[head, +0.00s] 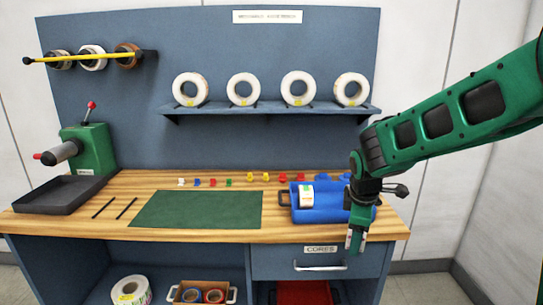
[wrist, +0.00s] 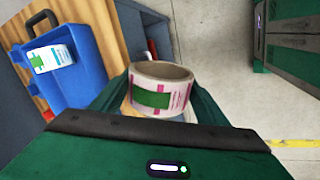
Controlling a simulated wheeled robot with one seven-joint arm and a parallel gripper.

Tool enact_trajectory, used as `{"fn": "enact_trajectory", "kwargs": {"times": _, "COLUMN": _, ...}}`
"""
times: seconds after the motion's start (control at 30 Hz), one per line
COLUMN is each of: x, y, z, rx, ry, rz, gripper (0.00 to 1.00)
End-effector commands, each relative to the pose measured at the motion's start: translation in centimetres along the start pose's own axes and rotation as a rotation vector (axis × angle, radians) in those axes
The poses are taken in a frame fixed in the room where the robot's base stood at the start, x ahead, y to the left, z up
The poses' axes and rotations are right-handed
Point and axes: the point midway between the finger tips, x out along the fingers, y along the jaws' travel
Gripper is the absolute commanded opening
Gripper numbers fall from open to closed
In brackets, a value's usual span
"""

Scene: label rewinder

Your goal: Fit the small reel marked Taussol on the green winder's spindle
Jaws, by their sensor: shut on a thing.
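My gripper (head: 357,238) hangs at the bench's right front edge, by the drawer side. In the wrist view it is shut on a small reel (wrist: 158,88) with a white and pink wrap and a green patch. I cannot read its name, and in the head view the reel does not show clearly. The green winder (head: 92,148) stands at the bench's left end, far from my gripper. Its grey spindle (head: 62,153) points left towards the viewer and looks bare.
A dark tray (head: 60,196) lies below the winder, with two black rods (head: 115,208) and a green mat (head: 196,209) to its right. Small coloured pieces (head: 250,177) line the bench's back. Several large rolls (head: 243,89) stand on the shelf. A yellow bar (head: 90,57) holds rolls upper left.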

Motion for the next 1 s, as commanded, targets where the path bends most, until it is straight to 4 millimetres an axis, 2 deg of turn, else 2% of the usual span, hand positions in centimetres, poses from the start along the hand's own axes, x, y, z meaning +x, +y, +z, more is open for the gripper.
{"fn": "enact_trajectory", "kwargs": {"times": 0.27, "x": 7.1, "y": -0.5, "z": 1.2, "rx": 0.377, "ry": -0.124, "rz": -0.004, "gripper": 0.46}}
{"fn": "enact_trajectory", "kwargs": {"times": 0.6, "x": 16.3, "y": -2.2, "z": 4.0, "rx": 0.907, "ry": -0.285, "rz": 0.000, "gripper": 0.46}}
{"fn": "enact_trajectory", "kwargs": {"times": 0.8, "x": 19.4, "y": -3.1, "z": 5.2, "rx": 1.092, "ry": -0.338, "rz": 0.002, "gripper": 0.46}}
{"fn": "enact_trajectory", "kwargs": {"times": 1.0, "x": 20.2, "y": -3.4, "z": 5.6, "rx": 1.149, "ry": -0.352, "rz": 0.003, "gripper": 0.46}}
